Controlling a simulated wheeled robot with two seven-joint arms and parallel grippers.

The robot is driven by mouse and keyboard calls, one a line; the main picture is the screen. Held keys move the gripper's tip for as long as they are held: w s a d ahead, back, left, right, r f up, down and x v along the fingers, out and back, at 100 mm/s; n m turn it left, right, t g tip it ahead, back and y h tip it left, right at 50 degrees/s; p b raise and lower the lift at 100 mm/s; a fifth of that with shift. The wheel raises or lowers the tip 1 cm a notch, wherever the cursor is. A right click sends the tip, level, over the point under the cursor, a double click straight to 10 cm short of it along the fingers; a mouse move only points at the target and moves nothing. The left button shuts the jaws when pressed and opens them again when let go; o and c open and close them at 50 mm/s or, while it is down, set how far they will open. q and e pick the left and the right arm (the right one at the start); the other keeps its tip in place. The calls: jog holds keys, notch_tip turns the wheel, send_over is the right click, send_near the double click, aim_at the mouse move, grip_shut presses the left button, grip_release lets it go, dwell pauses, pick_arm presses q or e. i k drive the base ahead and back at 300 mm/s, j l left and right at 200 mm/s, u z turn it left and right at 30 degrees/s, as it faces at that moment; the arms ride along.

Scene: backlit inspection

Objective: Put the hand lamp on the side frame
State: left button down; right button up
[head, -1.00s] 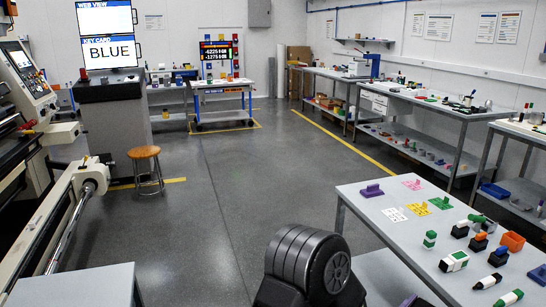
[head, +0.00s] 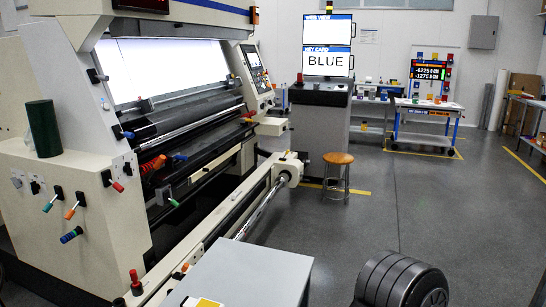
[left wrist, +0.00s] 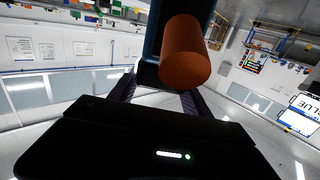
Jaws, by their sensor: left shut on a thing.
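In the left wrist view my left gripper (left wrist: 158,96) is shut on what appears to be the hand lamp (left wrist: 186,52), a thing with an orange-brown cylinder and a dark blue part beside it. The fingers and the dark gripper body hide part of it. The side frame (head: 88,182) is the cream upright end of the large machine, at the left of the head view. Several coloured handles stick out of its face. Neither gripper shows in the head view, and my right gripper is in no view.
A dark green cylinder (head: 43,128) stands on the machine's cream ledge. A grey table (head: 250,270) stands in front of the machine, and a long roller (head: 255,212) runs behind it. A wooden-topped stool (head: 338,160) stands farther back. The grey floor (head: 440,205) at the right is open.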

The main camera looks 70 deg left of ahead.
aim_at(96, 162)
jog(key=i+j+u, duration=0.15)
jog(key=i+u, duration=0.7)
jog(key=i+l+u, duration=0.15)
jog(key=i+u, duration=0.55)
jog(key=i, duration=0.6)
jog(key=i+l+u, duration=0.1)
jog(key=i+u, duration=0.2)
jog(key=i, duration=0.55)
jog(key=i+j+u, duration=0.15)
jog(key=i+u, duration=0.25)
jog(key=i+j+u, duration=0.1)
jog(key=i+u, duration=0.15)
jog(key=u, duration=0.15)
jog(key=i+u, duration=0.4)
jog(key=i+l+u, duration=0.15)
jog(key=i+u, duration=0.15)
jog(key=u, duration=0.15)
jog(key=i+u, duration=0.1)
jog(key=u, duration=0.25)
